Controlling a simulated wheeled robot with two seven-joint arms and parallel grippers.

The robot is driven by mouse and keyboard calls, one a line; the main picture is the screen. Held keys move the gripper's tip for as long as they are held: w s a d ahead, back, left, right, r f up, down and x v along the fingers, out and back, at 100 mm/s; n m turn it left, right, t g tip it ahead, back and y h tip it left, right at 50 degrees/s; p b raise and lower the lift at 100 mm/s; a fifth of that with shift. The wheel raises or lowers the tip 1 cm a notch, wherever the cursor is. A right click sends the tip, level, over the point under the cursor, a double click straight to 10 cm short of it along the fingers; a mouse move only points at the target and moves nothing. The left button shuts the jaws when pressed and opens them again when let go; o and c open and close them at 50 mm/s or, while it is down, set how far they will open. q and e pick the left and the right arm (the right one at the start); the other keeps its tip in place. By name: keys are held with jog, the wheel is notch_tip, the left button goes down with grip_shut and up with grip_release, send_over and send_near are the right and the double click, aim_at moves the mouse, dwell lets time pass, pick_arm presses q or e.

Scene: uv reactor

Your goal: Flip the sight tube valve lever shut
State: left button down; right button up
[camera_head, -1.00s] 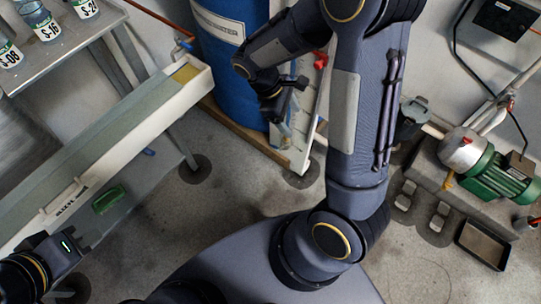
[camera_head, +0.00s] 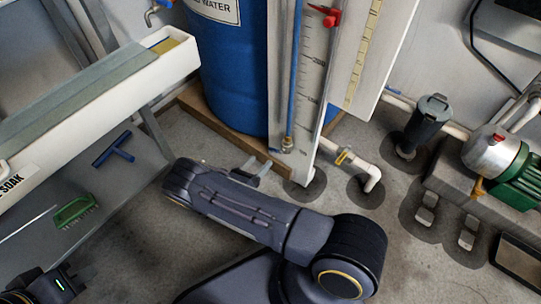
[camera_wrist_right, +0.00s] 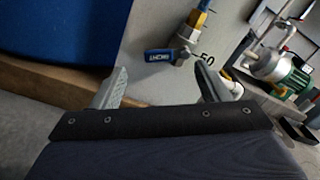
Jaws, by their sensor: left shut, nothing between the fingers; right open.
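The sight tube (camera_head: 294,70) is a thin blue column against a white graduated board, with a brass fitting (camera_head: 288,143) at its foot. In the right wrist view, the blue valve lever (camera_wrist_right: 158,57) with white lettering sticks out to the left of this fitting (camera_wrist_right: 187,38), crosswise to the tube. My right gripper (camera_head: 258,172) is low, just left of the board's foot. In its wrist view the fingers (camera_wrist_right: 161,86) are open and empty, with the lever ahead, between them in the picture and apart from them. My left gripper (camera_head: 82,273) is shut at the lower left, far from the lever.
A blue drum (camera_head: 232,70) on a wooden base (camera_head: 215,122) stands left of the board. A red-handled valve (camera_head: 327,14) is higher up. A white pipe with a yellow handle (camera_head: 344,155) is to the right. A green pump (camera_head: 518,180) stands further right. A white trough (camera_head: 100,95) is at left.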

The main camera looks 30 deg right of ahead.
aim_at(272, 149)
jog(key=b+x, duration=0.1)
jog(key=x, duration=0.5)
jog(key=shift+d+b, duration=0.15)
jog(key=shift+b, duration=0.25)
jog(key=shift+w+d, duration=0.2)
jog(key=shift+d, duration=0.3)
jog(key=shift+r, duration=0.1)
jog(key=shift+c, duration=0.2)
jog(key=c, duration=1)
